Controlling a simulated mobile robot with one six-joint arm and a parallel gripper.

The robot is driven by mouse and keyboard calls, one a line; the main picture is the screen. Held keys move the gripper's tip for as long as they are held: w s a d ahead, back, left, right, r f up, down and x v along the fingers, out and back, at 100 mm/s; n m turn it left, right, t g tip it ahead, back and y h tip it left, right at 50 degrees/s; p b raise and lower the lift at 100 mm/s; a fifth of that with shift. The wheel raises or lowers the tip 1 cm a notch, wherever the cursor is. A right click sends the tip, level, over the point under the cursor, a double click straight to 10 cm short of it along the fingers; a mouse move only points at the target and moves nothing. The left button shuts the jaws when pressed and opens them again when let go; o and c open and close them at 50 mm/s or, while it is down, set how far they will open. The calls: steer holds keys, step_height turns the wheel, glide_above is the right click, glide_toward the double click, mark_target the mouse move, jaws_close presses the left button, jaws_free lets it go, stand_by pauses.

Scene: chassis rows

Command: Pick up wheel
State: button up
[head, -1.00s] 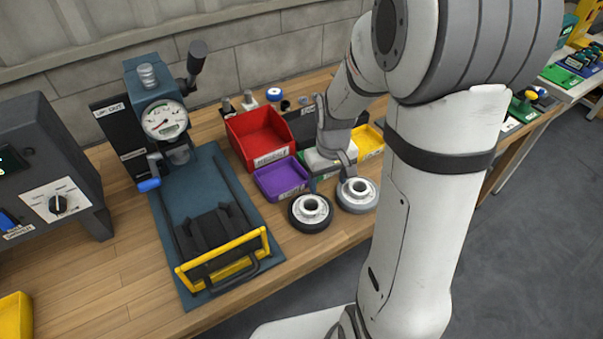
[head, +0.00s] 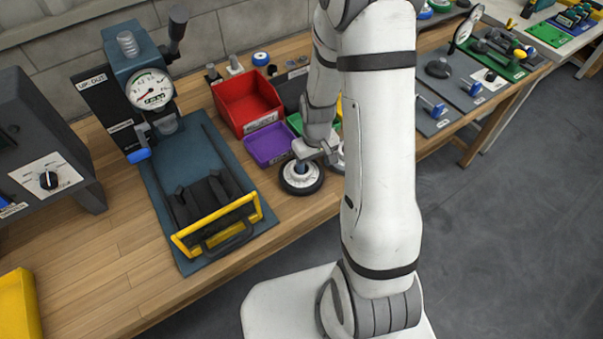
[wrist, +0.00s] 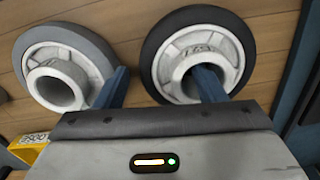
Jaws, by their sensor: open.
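Two wheels lie on the wooden bench. The black-tyred wheel (head: 291,187) has a pale hub; it is at the upper right in the wrist view (wrist: 238,40). The grey-tyred wheel (wrist: 50,32) is at the upper left there, and mostly hidden by my arm in the head view (head: 341,166). My gripper (wrist: 160,76) is open with nothing gripped. Its right blue finger overlaps the black-tyred wheel's hub opening, its left finger the grey-tyred wheel's hub edge. I cannot tell whether either finger touches.
A purple bin (head: 270,145) and a red bin (head: 247,103) stand behind the wheels. A blue press plate (head: 165,185) with a yellow-handled fixture (head: 217,222) lies to the left. The bench's front edge is close to the wheels.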

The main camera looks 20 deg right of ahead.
steer(key=c, duration=1.3)
